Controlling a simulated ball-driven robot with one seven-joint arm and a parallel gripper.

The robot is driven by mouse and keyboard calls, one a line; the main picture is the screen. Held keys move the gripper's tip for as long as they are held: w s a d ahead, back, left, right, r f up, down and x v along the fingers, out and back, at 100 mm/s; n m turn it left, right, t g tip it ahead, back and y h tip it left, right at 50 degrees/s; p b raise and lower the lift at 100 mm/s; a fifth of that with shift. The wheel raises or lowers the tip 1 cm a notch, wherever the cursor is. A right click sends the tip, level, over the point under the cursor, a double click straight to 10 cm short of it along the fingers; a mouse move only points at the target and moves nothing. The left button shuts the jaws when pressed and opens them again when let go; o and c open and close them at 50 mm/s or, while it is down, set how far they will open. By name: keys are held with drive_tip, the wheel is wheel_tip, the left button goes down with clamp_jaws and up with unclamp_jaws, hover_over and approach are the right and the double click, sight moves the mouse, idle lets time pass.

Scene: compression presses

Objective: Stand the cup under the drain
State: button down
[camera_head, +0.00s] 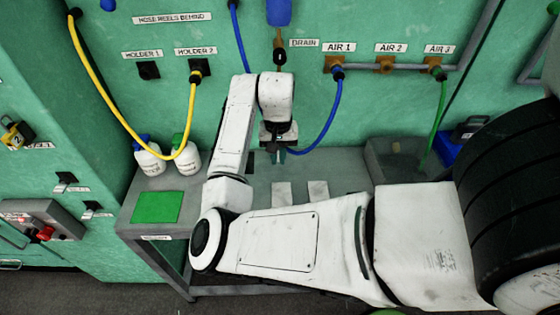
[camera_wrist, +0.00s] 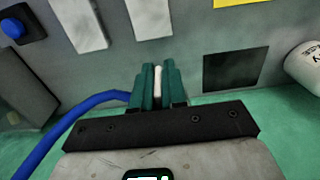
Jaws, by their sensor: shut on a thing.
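The drain (camera_head: 279,52) is a small dark fitting under a blue bowl (camera_head: 279,10), on the green wall at the top middle of the head view. My gripper (camera_head: 279,155) is below it, over the grey bench, and points down. In the wrist view, the teal fingers of my gripper (camera_wrist: 157,88) are close together on a slim pale thing (camera_wrist: 158,82). Only a narrow strip of it shows, so I cannot tell if it is the cup. I cannot make out a cup elsewhere; my arm hides part of the bench.
A blue hose (camera_head: 330,125) loops from AIR 1 to behind my gripper. Two pale plates (camera_head: 282,194) lie on the bench. White bottles (camera_head: 150,158) stand at its left, near a green pad (camera_head: 156,207).

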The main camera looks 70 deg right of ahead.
drive_tip(key=d+f, duration=0.1)
drive_tip(key=f, duration=0.1)
drive_tip(key=w+d+f, duration=0.1)
drive_tip(key=d+f, duration=0.3)
drive_tip(key=shift+w+f+p, duration=0.15)
drive_tip(key=shift+f+p, duration=0.05)
drive_tip(key=shift+p, duration=0.15)
drive_tip(key=shift+f+p, duration=0.3)
drive_tip(key=shift+f, duration=1.05)
drive_tip(key=shift+f, duration=0.15)
